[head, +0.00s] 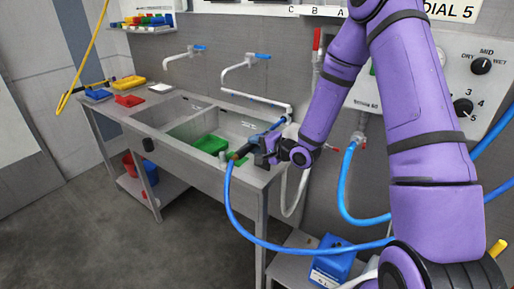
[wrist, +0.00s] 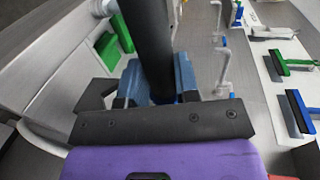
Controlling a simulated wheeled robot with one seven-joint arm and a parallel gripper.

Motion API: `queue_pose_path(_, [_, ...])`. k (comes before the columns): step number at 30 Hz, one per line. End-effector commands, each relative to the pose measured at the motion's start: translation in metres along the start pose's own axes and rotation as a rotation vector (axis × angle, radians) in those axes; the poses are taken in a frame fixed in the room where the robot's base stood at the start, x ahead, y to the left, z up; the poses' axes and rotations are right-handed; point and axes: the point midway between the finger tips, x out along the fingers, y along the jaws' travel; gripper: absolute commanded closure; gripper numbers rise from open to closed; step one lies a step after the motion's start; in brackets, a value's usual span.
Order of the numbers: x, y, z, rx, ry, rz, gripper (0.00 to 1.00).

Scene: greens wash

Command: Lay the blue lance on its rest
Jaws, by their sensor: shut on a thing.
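The blue lance (head: 276,126) is at the right end of the sink bench in the head view, slanting from its dark handle end up toward the wall. A blue hose (head: 231,200) hangs in a loop from its near end. My gripper (head: 262,150) is shut on the lance near the bench's front right corner. In the wrist view, the lance's dark shaft (wrist: 150,45) runs between the jaws of my gripper (wrist: 155,88). A small grey upright (head: 222,160) stands at the lance's near end; I cannot tell whether it is the rest or whether they touch.
The steel sink bench (head: 150,128) holds a green tray (head: 211,144) in its basin. White taps (head: 240,68) reach out from the wall. A blue box (head: 335,262) stands low at right. Floor at left is clear.

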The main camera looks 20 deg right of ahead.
Motion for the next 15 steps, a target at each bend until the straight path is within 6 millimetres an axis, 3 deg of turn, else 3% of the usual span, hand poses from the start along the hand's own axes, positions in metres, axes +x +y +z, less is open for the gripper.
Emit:
queue_pose_path(10, [0.0, 0.0, -0.001, 0.002, 0.004, -0.002, 0.79])
queue_pose_path(15, [0.002, 0.012, -0.001, 0.002, 0.003, 0.001, 0.79])
